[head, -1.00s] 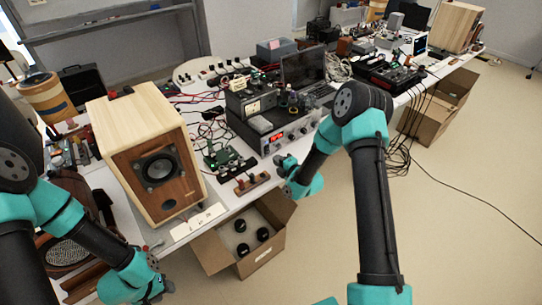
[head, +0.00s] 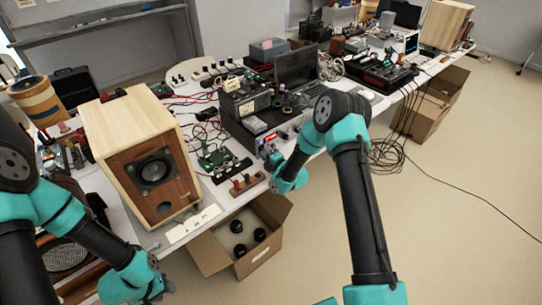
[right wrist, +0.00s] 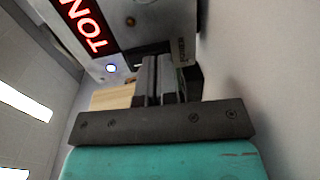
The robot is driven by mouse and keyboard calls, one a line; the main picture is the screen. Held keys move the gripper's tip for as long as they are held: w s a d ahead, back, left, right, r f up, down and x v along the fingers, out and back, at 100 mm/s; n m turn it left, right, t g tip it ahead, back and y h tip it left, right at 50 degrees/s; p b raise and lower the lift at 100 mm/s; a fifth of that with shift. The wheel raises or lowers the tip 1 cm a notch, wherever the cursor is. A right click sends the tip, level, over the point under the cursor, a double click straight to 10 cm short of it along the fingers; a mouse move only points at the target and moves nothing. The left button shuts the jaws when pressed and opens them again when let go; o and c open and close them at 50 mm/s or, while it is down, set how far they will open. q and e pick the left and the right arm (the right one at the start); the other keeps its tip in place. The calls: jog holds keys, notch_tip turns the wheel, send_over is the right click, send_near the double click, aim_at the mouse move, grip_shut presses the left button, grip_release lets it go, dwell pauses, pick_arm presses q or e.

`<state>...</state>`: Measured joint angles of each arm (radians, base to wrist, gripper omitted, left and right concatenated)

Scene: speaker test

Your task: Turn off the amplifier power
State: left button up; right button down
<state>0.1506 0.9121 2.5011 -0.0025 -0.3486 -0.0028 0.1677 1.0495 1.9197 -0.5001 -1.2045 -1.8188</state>
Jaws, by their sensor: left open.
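The amplifier (head: 268,133) is a grey box with a lit red display on the workbench, left of my right forearm. In the right wrist view its front panel (right wrist: 150,22) fills the top, with red letters on a dark display (right wrist: 88,25) and a small lit round button (right wrist: 111,68). My right gripper (head: 274,162) is at the amplifier's front. Its fingers (right wrist: 159,78) lie close together with nothing seen between them, right of the lit button; I cannot tell whether they touch the panel. My left gripper (head: 160,287) is open at the lower left, below the bench edge.
A wooden speaker (head: 140,150) stands left of the amplifier. A green circuit board (head: 216,155) and a small wooden terminal block (head: 247,184) lie between them. An open cardboard box (head: 262,240) with black round parts sits below the bench edge. A laptop (head: 297,70) stands behind.

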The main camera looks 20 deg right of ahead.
jog(key=shift+w+d, duration=0.1)
jog(key=shift+d, duration=0.05)
jog(key=shift+r, duration=0.1)
jog(key=v, duration=1.7)
jog(key=shift+s+f, duration=0.3)
jog(key=shift+f, duration=0.05)
jog(key=s+a+f+m+g+h, duration=0.1)
jog(key=s+a+f+m+g, duration=0.3)
jog(key=s+f+m+g, duration=0.6)
jog(key=s+a+m+g, duration=0.1)
jog(key=s+m+g, duration=0.1)
jog(key=s+m, duration=0.3)
jog(key=s+a+f+m+g+h, duration=0.1)
jog(key=s+a+m+g, duration=0.1)
jog(key=s+m, duration=0.4)
jog(key=m, duration=0.3)
jog(key=shift+s+a+f+g, duration=0.15)
jog(key=shift+s+a+g, duration=0.15)
jog(key=shift+g, duration=0.1)
